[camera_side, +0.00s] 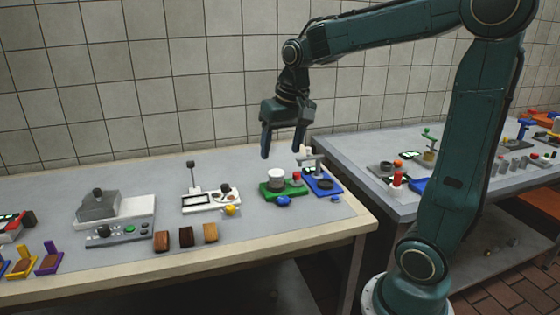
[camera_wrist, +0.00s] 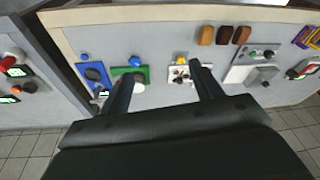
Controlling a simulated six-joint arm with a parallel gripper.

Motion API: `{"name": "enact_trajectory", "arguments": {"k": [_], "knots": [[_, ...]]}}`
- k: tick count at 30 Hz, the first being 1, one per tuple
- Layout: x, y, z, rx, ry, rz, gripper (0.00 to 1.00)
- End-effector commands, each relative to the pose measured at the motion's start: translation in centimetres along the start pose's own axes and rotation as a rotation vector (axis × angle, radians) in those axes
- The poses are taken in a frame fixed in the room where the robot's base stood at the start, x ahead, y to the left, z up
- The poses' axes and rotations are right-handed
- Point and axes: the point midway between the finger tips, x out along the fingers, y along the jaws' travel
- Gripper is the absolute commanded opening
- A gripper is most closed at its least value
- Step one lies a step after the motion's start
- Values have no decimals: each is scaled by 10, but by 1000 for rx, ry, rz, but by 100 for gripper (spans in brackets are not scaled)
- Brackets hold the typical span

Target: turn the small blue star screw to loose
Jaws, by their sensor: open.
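A small blue screw (camera_side: 335,198) lies at the front of the blue base (camera_side: 309,187), near the right end of the left table. It also shows in the wrist view as a small blue dot (camera_wrist: 85,57). A larger blue knob (camera_side: 283,201) sits in front of the green base (camera_side: 266,190) and also shows in the wrist view (camera_wrist: 138,61). Star shapes are too small to make out clearly. My gripper (camera_side: 282,149) is open and empty, well above the green base and left of the small blue screw. In the wrist view its fingers (camera_wrist: 164,76) point toward the table.
A white base with a yellow knob (camera_side: 230,210) stands left of the green base. Brown blocks (camera_side: 186,236) and a grey machine (camera_side: 98,207) are farther left. A gap separates this table from a second one (camera_side: 395,205). An upright post (camera_side: 311,160) stands by the blue base.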

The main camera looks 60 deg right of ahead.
Motion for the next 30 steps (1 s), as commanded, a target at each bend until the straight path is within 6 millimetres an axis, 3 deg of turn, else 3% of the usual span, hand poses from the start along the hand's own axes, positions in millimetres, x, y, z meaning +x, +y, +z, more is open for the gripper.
{"name": "enact_trajectory", "arguments": {"k": [11, 13, 17, 23, 30], "knots": [[-2, -1, 3, -8, 4, -2, 64], [-2, -1, 2, -8, 4, -2, 53], [0, 0, -1, 6, -1, 1, 52], [12, 8, -18, 86, -25, 14, 52], [43, 30, -57, 281, -80, 49, 52]]}}
